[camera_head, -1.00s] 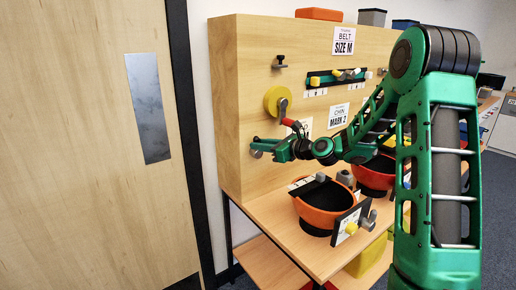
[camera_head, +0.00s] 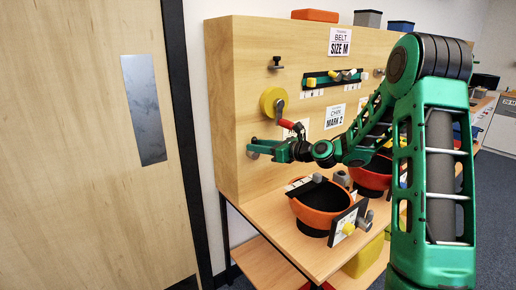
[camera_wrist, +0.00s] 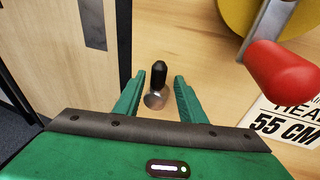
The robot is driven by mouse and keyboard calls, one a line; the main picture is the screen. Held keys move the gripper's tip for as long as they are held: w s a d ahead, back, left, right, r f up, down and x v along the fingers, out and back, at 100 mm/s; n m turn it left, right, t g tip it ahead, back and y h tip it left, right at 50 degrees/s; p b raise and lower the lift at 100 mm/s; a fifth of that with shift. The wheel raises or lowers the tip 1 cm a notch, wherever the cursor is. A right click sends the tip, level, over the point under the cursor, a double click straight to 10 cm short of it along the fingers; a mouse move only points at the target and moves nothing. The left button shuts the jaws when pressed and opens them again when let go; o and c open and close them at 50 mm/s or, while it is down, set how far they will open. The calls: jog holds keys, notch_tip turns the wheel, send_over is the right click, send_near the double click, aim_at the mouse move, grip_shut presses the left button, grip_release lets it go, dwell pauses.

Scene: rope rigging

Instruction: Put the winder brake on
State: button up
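The winder is a yellow drum (camera_head: 272,101) with a grey crank arm and a red handle (camera_head: 287,124), on the upright wooden board. The red handle also fills the right of the wrist view (camera_wrist: 285,70). Below the drum a small lever with a black tip (camera_wrist: 158,76) and a round grey base (camera_wrist: 155,99) sticks out of the board; I take it for the winder brake. My gripper (camera_wrist: 169,74) is open, with one green finger on each side of the lever and visible gaps. In the head view my gripper (camera_head: 262,148) is at the board's lower left and partly hides the lever.
Orange bowls (camera_head: 320,204) stand on the wooden bench below my arm. A belt in a green-black holder (camera_head: 335,78) and a black-topped peg (camera_head: 277,62) are higher on the board. A door (camera_head: 90,150) stands to the left. The red handle is close to my gripper's right.

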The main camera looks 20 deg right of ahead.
jog(key=shift+s, duration=0.1)
jog(key=v, duration=1)
jog(key=shift+s, duration=0.2)
